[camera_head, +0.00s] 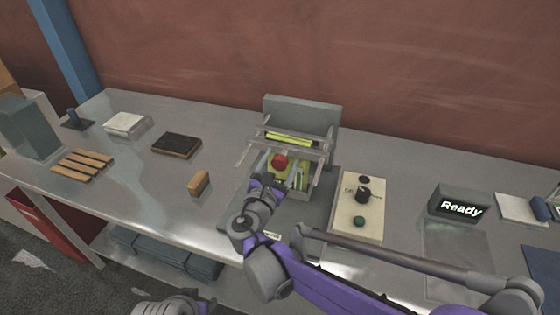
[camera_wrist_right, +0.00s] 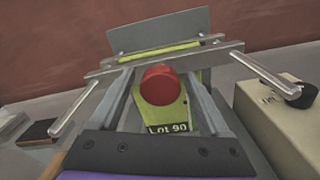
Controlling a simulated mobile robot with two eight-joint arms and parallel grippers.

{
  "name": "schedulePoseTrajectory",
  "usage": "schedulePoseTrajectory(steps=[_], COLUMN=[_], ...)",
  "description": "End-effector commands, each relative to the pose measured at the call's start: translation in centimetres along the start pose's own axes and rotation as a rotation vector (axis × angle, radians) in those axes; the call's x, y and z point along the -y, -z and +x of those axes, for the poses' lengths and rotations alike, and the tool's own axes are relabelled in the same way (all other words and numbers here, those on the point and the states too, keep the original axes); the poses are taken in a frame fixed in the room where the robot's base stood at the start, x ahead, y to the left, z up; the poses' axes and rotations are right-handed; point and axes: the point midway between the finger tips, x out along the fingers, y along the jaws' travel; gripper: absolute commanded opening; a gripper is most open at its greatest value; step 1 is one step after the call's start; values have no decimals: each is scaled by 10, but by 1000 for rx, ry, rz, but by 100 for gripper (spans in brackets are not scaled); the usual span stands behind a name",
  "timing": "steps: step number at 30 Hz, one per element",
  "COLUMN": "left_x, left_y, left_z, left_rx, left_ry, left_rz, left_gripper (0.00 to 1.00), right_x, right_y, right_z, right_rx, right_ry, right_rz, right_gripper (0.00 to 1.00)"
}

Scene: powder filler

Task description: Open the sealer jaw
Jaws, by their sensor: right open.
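The sealer stands mid-table in the head view, with an upright grey back plate (camera_head: 305,112), a yellow-green strip (camera_head: 290,139) and a metal crossbar jaw (camera_head: 292,150) with arms projecting toward me. A red ball-shaped knob (camera_head: 280,161) sits in front of the crossbar. Below it is a yellow-green piece marked "Lot 90" (camera_wrist_right: 168,128). My right gripper (camera_head: 277,181) is open at the sealer's front. In the right wrist view its fingers flank the red knob (camera_wrist_right: 161,84), with gaps visible on both sides. I cannot tell how far apart the jaw's sealing faces are.
A beige control box (camera_head: 347,218) with black knobs and a green button stands right of the sealer. A "Ready" display (camera_head: 459,204) is further right. A small tan block (camera_head: 199,183), a dark pad (camera_head: 177,145) and wooden strips (camera_head: 82,164) lie to the left.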

Motion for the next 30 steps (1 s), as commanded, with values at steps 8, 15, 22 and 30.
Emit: schedulePoseTrajectory(steps=[8,15,22,30], left_x=[0,0,0,0], left_y=[0,0,0,0], left_z=[0,0,0,0], left_rx=[0,0,0,0], left_ry=[0,0,0,0], left_rz=[0,0,0,0], left_gripper=[50,50,50,50], right_x=[0,0,0,0], right_y=[0,0,0,0], right_z=[0,0,0,-1], right_rx=[0,0,0,0], right_ry=[0,0,0,0], right_rz=[0,0,0,0], right_gripper=[55,12,0,0])
